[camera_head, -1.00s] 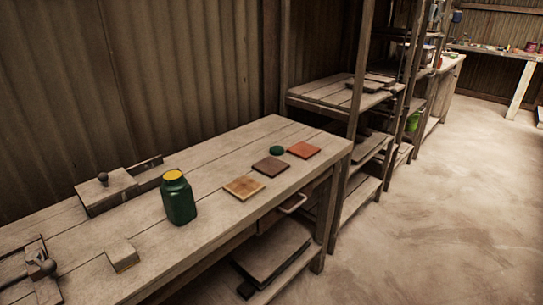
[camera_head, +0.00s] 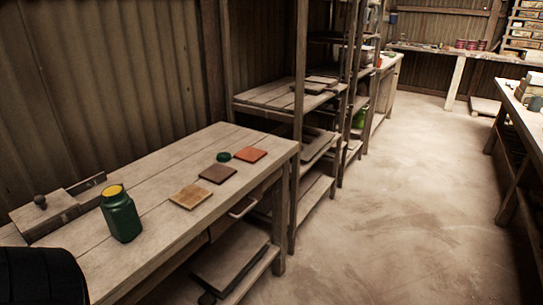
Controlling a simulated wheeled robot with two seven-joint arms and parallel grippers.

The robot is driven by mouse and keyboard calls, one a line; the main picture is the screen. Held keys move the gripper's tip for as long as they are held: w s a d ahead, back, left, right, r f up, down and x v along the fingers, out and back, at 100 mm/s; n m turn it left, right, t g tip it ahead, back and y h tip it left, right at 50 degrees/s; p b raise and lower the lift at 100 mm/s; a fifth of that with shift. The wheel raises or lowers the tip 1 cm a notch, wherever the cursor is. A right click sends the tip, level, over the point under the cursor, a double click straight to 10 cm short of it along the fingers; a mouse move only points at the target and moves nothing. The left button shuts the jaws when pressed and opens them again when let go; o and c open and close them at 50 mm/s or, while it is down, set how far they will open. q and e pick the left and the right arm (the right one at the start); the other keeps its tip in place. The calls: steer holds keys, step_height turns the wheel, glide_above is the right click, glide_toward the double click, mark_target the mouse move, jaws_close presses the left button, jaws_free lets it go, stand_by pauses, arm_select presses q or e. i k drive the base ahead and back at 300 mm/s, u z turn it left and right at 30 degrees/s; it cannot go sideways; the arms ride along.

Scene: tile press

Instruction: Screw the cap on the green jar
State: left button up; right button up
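The green jar (camera_head: 121,217) stands upright on the wooden workbench (camera_head: 160,262), in the left part of the head view. Its top shows yellow, with no green cap on it. A small round dark green cap (camera_head: 224,157) lies on the bench to the right of the jar, beside the tiles. Neither gripper's fingers can be seen. A dark rounded part, probably of my own arm, fills the bottom left corner and covers that end of the bench.
A yellowish tile (camera_head: 190,197), a brown tile (camera_head: 217,174) and an orange tile (camera_head: 251,155) lie in a row near the cap. A wooden box with a knob (camera_head: 42,211) stands left of the jar. Shelves (camera_head: 280,95) stand beyond the bench. The floor (camera_head: 400,200) at right is open.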

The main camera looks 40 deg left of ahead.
mark_target(120, 212)
steer(key=i, duration=2.15)
steer(key=u, duration=2.7)
